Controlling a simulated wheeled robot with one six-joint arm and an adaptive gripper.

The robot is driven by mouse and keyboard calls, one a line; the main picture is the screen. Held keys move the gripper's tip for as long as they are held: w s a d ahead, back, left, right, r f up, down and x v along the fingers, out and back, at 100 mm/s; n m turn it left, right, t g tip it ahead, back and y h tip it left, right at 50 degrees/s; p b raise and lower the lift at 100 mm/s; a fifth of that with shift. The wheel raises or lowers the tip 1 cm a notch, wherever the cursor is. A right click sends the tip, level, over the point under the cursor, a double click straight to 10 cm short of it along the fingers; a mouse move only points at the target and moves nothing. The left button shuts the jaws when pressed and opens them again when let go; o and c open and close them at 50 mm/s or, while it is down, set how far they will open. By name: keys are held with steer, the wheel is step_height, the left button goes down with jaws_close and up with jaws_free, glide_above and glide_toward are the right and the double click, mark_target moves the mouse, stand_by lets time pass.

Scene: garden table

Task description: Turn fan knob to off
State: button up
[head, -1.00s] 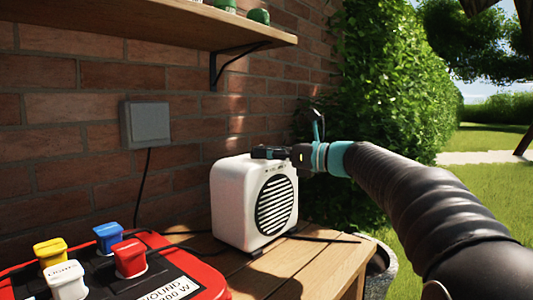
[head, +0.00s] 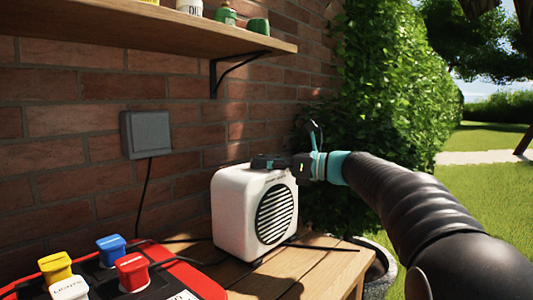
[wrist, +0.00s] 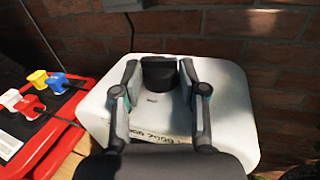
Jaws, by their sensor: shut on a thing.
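The fan (head: 228,212) is a white, rounded box with a dark round grille on its front, standing on the wooden table (head: 305,262). Its dark knob (wrist: 158,72) is on its top. My gripper (head: 264,162) reaches in from the right, just over the fan's top. In the wrist view my gripper (wrist: 158,76) has one finger on each side of the knob and is shut on it. The printing on the fan's top is partly hidden by my gripper. I cannot read the knob's setting.
A red panel (head: 190,280) with yellow, white, blue and red plugs lies at the front left. A grey wall box (head: 146,134) with a black cable hangs on the brick wall. A shelf (head: 130,38) with small pots is above. A dark cable runs along the table.

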steer(key=shift+w+r+n+g+p, duration=0.15)
steer(key=shift+r+n+g+p, duration=0.15)
steer(key=shift+n+g+p, duration=0.55)
steer(key=shift+f+g+y+p, duration=0.25)
steer(key=shift+g+y+p, duration=0.1)
steer(key=shift+p, duration=0.35)
steer(key=o, duration=0.8)
steer(key=shift+o, duration=0.2)
steer(key=shift+d, duration=0.15)
steer(key=s+d, duration=0.2)
steer(key=d, duration=0.9)
steer(key=shift+s+d, duration=0.2)
steer(key=shift+d, duration=0.1)
steer(key=shift+f, duration=0.1)
